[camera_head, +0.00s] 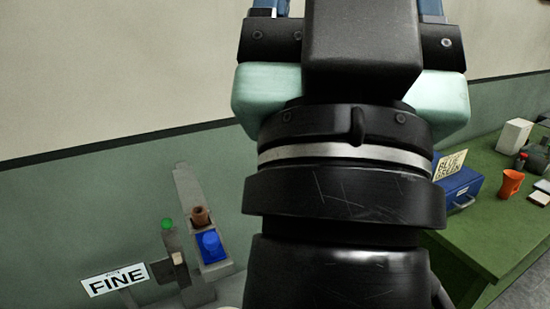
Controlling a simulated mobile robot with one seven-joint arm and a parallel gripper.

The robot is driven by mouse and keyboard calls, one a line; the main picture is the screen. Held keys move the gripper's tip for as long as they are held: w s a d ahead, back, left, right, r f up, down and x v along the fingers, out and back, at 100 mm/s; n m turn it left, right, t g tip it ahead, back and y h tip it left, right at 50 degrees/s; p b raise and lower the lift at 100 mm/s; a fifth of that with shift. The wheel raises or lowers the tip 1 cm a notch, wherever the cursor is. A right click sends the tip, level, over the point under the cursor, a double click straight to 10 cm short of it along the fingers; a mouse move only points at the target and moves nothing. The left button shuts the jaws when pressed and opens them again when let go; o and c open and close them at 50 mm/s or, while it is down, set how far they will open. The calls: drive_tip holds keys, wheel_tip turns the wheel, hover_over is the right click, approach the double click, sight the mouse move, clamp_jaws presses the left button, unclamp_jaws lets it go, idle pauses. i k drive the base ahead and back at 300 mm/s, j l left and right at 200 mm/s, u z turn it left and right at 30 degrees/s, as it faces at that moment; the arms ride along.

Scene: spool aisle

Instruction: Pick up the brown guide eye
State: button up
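A small brown piece (201,216), which may be the brown guide eye, sits on a slanted grey stand (187,185) at lower left, just above a blue piece (210,246). Its shape is too small to make out fully. My gripper (348,8) is at the top centre, right of and above the brown piece and apart from it. Its two blue fingers stand wide apart at either side of the hand. The fingertips are cut off by the top edge, and nothing held shows. My arm hides the middle of the view.
A green knob (167,224) and a tan piece (178,259) are beside the brown piece, near a "FINE" sign (115,281). A green table (490,230) at right bears a blue box (459,188), an orange cup (511,183) and a white box (514,136). A wall stands behind.

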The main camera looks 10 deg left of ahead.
sight(198, 214)
drive_tip(key=i+j, duration=0.1)
drive_tip(key=j, duration=0.5)
drive_tip(key=i+j, duration=0.1)
drive_tip(key=j, duration=0.5)
drive_tip(key=z, duration=0.05)
